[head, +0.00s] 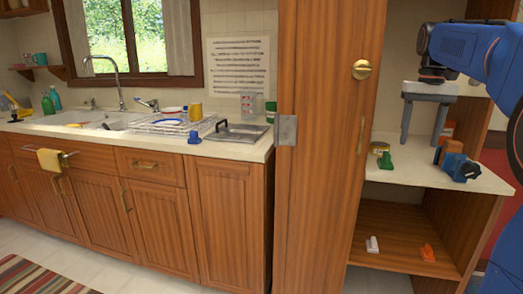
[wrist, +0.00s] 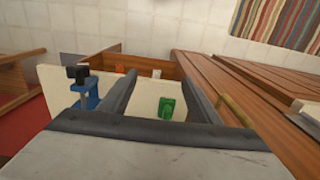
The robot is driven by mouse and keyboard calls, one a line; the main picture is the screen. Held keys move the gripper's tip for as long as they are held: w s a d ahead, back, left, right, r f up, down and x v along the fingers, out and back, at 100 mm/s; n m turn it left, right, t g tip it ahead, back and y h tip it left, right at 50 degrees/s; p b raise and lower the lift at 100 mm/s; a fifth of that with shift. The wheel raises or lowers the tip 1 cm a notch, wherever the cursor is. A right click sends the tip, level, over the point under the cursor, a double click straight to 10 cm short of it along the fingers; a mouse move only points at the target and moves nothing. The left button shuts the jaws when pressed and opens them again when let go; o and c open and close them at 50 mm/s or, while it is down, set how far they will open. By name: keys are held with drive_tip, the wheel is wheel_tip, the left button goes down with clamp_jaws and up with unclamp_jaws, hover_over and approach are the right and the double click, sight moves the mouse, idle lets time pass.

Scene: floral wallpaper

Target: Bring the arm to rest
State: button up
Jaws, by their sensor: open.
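My blue arm reaches in from the right in the head view, and my gripper (head: 422,142) points down inside the open cabinet, above its upper shelf (head: 410,176). The two grey fingers are wide apart with nothing between them. In the wrist view my gripper (wrist: 158,82) is also open. A green object (head: 385,161) stands on the shelf to the left, below the fingers; it shows in the wrist view (wrist: 166,108) near one finger. A blue object (head: 460,167) stands on the right of the shelf, apart from the fingers.
A white item (head: 372,244) and an orange item (head: 427,252) lie on the lower shelf. The wooden door (head: 325,150) stands left of my gripper. The counter (head: 230,149) beyond holds a dish rack (head: 180,122).

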drive_tip(key=s+a+f+n+t, duration=0.1)
drive_tip(key=s+a+f, duration=0.4)
drive_tip(key=s, duration=0.3)
drive_tip(key=s+a+f+n+t, duration=0.1)
drive_tip(key=s+a+f, duration=0.45)
drive_tip(key=s, duration=0.25)
drive_tip(key=s+a+f+n+t, duration=0.1)
drive_tip(key=s+a+f, duration=0.4)
drive_tip(key=s+f, duration=0.9)
wheel_tip(320, 180, down, 3)
drive_tip(key=shift+a+r+t, duration=0.15)
drive_tip(key=shift+t, duration=0.75)
